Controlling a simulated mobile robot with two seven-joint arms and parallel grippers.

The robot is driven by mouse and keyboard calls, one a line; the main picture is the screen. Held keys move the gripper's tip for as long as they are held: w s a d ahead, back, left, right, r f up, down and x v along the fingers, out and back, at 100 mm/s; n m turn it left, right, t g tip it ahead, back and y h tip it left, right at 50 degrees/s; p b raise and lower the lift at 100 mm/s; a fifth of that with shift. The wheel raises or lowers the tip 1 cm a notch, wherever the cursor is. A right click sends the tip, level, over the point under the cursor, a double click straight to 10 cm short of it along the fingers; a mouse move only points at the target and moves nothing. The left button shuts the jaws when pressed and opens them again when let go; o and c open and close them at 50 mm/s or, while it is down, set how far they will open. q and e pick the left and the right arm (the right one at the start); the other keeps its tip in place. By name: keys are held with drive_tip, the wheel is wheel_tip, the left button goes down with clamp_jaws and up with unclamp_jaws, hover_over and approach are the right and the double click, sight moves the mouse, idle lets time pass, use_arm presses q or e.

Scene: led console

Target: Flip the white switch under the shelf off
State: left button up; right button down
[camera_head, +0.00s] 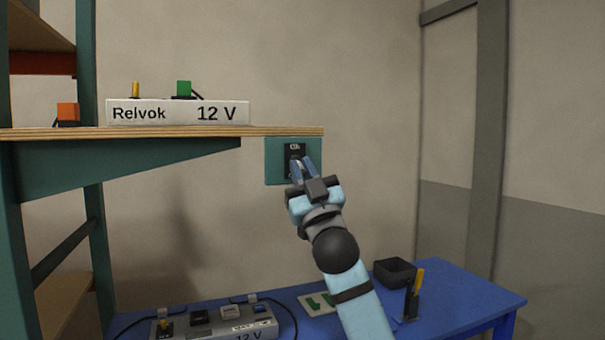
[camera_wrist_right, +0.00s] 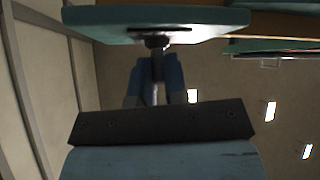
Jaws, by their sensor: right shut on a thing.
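A teal panel (camera_head: 274,174) hangs under the right end of the wooden shelf (camera_head: 180,131). A dark switch plate (camera_head: 295,149) is mounted on its front. My right gripper (camera_head: 302,168) is at this plate, its blue fingers closed around the white switch, which they mostly hide. In the right wrist view the panel (camera_wrist_right: 150,16) spans the top, and the fingertips (camera_wrist_right: 157,70) meet the dark switch base (camera_wrist_right: 156,42). Whether the lever points up or down cannot be made out. My left gripper is not in view.
A white box (camera_head: 178,112) marked "Relvok 12 V", with yellow and green parts on top, stands on the shelf. A blue table (camera_head: 460,298) below holds another console (camera_head: 215,325), a black bin (camera_head: 394,271) and a holder with a yellow-handled item (camera_head: 413,295).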

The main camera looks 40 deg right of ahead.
drive_tip(key=shift+d+r, duration=0.1)
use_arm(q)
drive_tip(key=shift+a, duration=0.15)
use_arm(e)
drive_tip(key=c, duration=1.1)
unclamp_jaws()
drive_tip(key=shift+w, duration=0.1)
drive_tip(key=shift+c, duration=0.2)
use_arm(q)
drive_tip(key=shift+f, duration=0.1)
use_arm(e)
drive_tip(key=shift+s+f, duration=0.25)
drive_tip(key=shift+f, duration=0.15)
use_arm(q)
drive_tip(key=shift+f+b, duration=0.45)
drive_tip(key=shift+b, duration=0.8)
use_arm(e)
drive_tip(key=v, duration=1.3)
